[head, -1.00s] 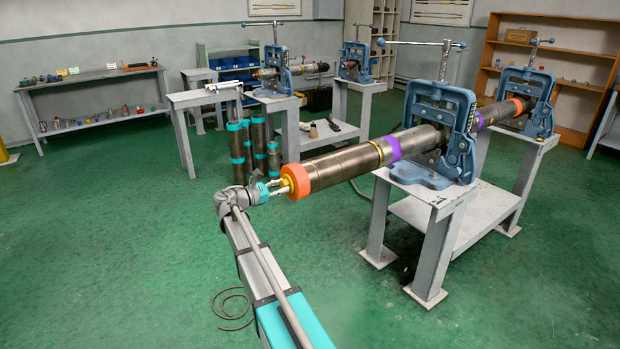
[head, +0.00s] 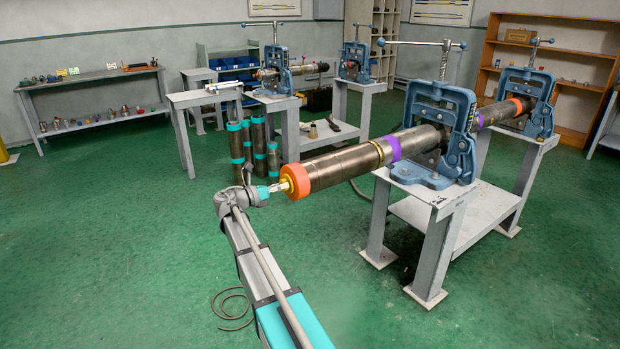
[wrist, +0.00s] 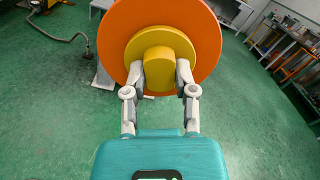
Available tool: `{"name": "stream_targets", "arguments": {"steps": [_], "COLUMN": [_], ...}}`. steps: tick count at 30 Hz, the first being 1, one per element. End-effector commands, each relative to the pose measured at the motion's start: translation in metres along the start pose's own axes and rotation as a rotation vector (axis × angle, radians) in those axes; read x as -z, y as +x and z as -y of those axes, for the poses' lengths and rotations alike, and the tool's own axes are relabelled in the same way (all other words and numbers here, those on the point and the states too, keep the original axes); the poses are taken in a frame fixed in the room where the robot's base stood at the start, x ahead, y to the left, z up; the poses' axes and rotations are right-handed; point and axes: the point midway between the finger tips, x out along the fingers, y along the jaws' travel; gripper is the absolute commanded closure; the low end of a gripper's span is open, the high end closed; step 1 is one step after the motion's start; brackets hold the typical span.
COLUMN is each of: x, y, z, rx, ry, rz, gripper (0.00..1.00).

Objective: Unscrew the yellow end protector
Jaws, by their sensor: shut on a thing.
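The yellow end protector (wrist: 158,70) shows in the wrist view as a round yellow disc with a raised yellow grip, in front of a wider orange ring (wrist: 205,40). My gripper (wrist: 160,88) is shut on the raised grip, one finger on each side. In the head view my gripper (head: 279,187) meets the near left end of the long pipe (head: 342,166). The orange ring there (head: 294,178) surrounds that end, and only a little yellow shows beside my fingers. The thread behind the protector is hidden.
A blue vise (head: 439,130) on a grey stand holds the pipe level, and a second vise (head: 527,95) stands farther right. Dark pipes with teal bands (head: 236,153) stand behind my gripper. The green floor left of my arm is clear apart from a cable (head: 232,305).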

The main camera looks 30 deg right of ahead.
Motion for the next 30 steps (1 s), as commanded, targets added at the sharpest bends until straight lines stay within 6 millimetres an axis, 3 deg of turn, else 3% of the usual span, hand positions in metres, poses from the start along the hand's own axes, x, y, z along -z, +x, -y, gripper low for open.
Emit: {"name": "stream_targets", "arguments": {"steps": [18,30], "x": [0.0000,-0.0002], "y": [-0.0001,-0.0001], "z": [0.0000,-0.0001], "rx": [0.000,0.000], "ry": [-0.462,-0.530], "rz": [0.009,0.010], "gripper": [1.00,1.00]}}
